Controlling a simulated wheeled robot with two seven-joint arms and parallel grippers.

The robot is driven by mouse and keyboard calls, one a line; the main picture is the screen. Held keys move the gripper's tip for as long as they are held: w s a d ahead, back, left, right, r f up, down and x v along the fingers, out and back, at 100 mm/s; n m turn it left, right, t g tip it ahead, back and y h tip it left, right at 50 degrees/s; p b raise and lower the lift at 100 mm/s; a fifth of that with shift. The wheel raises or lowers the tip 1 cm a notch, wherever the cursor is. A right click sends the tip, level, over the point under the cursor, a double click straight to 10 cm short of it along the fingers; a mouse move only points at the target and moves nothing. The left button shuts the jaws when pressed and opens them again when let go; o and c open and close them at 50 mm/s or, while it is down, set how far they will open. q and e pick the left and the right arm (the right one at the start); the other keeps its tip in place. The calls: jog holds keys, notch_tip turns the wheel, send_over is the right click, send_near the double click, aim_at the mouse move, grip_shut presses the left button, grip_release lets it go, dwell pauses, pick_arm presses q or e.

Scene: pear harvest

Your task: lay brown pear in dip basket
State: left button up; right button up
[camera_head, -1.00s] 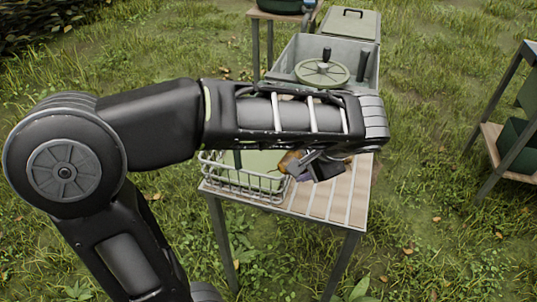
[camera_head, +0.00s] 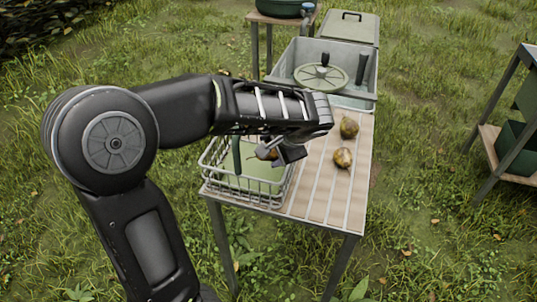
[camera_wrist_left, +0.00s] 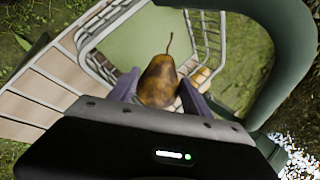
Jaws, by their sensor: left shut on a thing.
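A brown pear (camera_wrist_left: 158,82) with its stem pointing away is held between both fingers of my left gripper (camera_head: 285,154). In the head view the pear (camera_head: 265,153) shows only partly beside the fingers. The wire dip basket (camera_head: 245,194) stands on the table's left side and has a pale green floor. My left gripper is over the basket's right part, and in the left wrist view the basket (camera_wrist_left: 88,38) lies beyond the pear. I see no contact between pear and basket floor. My right gripper is not in view.
Two more pears, one farther back (camera_head: 349,127) and one nearer (camera_head: 342,157), lie on the slatted table (camera_head: 313,190). A grey basin with a green wheel-shaped lid (camera_head: 321,76) stands behind. A thick green curved bar (camera_wrist_left: 295,65) arches close beside my left gripper.

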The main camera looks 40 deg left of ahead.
aim_at(269, 158)
pick_arm(q)
jog(key=shift+f, duration=0.35)
jog(key=shift+a+f, duration=0.25)
jog(key=p, duration=0.1)
jog(key=a+h+p, duration=0.1)
jog(key=shift+w+r+g+h+p, duration=0.3)
jog(key=shift+r+g+p, duration=0.05)
jog(key=shift+r+g, duration=0.05)
jog(key=shift+a+g+h+p, duration=0.15)
jog(key=shift+g+h+p, duration=0.2)
jog(key=shift+h, duration=0.15)
notch_tip(269, 158, down, 3)
jog(key=shift+w+f, duration=0.1)
jog(key=shift+f, duration=0.1)
jog(key=shift+f, duration=0.1)
jog(key=shift+f+b, duration=0.5)
jog(key=shift+b, duration=0.15)
jog(key=o, duration=1.5)
